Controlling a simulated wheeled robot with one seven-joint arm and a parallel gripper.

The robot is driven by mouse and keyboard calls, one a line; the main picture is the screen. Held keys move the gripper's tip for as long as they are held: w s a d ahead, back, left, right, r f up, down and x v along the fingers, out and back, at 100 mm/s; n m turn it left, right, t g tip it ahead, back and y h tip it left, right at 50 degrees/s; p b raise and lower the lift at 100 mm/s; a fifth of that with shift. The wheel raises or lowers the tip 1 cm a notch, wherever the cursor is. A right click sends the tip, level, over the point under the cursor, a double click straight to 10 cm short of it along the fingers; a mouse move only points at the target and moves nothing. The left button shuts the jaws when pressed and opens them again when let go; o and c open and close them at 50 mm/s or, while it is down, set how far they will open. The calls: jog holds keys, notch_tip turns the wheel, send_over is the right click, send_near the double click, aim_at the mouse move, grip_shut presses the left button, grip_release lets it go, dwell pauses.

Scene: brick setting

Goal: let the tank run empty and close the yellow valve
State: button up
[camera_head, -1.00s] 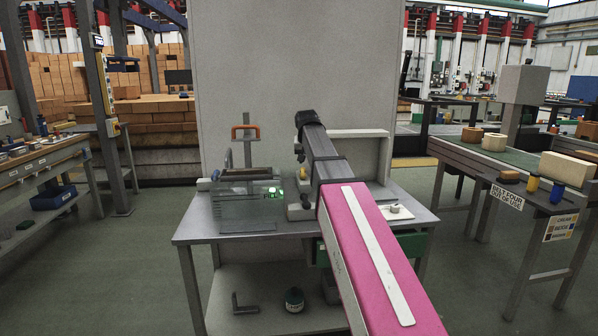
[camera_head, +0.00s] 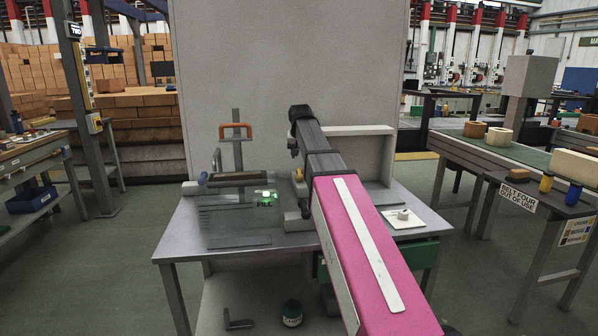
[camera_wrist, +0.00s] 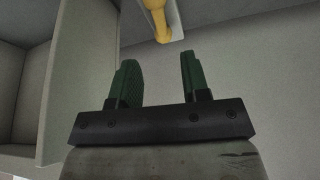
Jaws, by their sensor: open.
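The yellow valve (camera_wrist: 157,18) shows as a yellow handle at the top edge of the wrist view, in front of a pale plate. A small yellow part (camera_head: 299,174) beside my arm in the head view appears to be the same valve. The clear tank (camera_head: 222,218) stands on the grey bench, left of my arm, with a lit green light and a "FILL" label (camera_head: 266,203). The water level inside cannot be made out. My gripper (camera_wrist: 159,62) is open and empty, with its green fingers pointing towards the valve, apart from it.
The grey bench (camera_head: 183,238) stands against a tall grey panel (camera_head: 250,60). An orange-handled upright (camera_head: 236,131) stands behind the tank. A white plate with a knob (camera_head: 403,215) lies right of my arm. A pale box wall (camera_wrist: 80,75) stands left of my gripper.

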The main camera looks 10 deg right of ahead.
aim_at(300, 172)
jog(key=x, duration=1)
grip_shut()
